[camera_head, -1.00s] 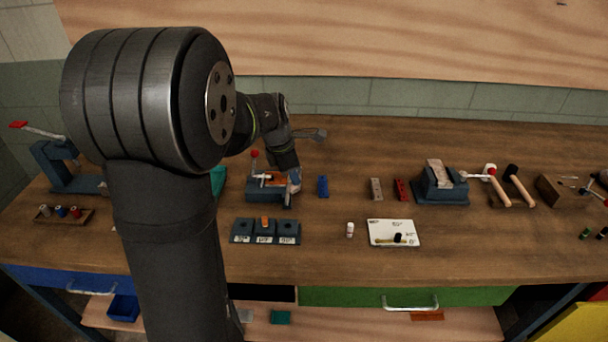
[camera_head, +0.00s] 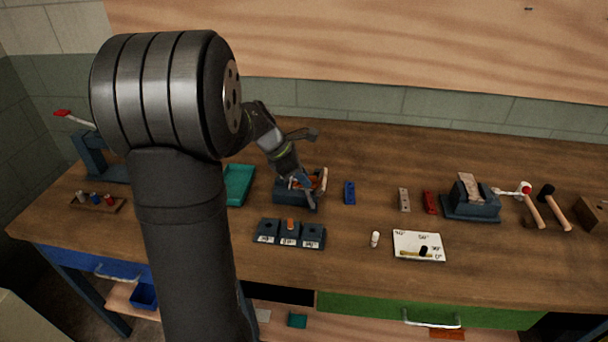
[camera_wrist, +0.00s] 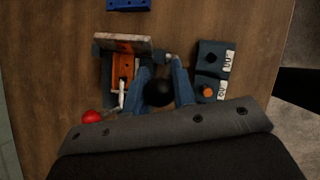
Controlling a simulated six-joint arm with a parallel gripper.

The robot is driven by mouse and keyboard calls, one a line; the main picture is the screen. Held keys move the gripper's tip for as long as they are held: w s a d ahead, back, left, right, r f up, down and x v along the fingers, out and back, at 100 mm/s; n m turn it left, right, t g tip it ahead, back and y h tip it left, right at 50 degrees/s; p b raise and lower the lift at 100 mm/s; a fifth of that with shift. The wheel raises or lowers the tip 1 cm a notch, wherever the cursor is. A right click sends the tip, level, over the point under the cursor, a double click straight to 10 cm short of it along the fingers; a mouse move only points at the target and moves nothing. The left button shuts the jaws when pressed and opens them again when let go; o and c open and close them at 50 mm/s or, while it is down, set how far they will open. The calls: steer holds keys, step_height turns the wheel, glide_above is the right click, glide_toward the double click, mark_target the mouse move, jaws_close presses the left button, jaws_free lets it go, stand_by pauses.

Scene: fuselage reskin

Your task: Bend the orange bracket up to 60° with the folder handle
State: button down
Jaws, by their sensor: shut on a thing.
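The blue folder (camera_head: 290,196) stands on the bench in the head view. The orange bracket (camera_wrist: 123,68) lies in it, partly covered by a white-handled clamp lever with a red knob (camera_wrist: 91,116). The folder's leaf (camera_wrist: 123,43) stands up across the bracket's far end in the wrist view; it also shows at the folder's right side in the head view (camera_head: 322,181). I cannot read the bend angle. My gripper (camera_wrist: 160,78) is shut on the folder handle, whose black round knob (camera_wrist: 158,93) shows between the fingers.
A dark block with three labelled sections (camera_head: 267,238) stands in front of the folder, an orange piece in its middle one. A blue piece (camera_head: 349,193) lies right of the folder. A white angle card (camera_head: 405,240) and a white bottle (camera_head: 375,239) lie further right, a teal tray (camera_head: 240,183) left.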

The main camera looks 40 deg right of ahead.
steer(key=shift+w, duration=0.1)
steer(key=c, duration=1.2)
jaws_free()
steer(key=shift+a+r, duration=0.1)
steer(key=v, duration=1.7)
steer(key=shift+r, duration=0.1)
steer(key=x, duration=1.7)
steer(key=shift+f, duration=0.25)
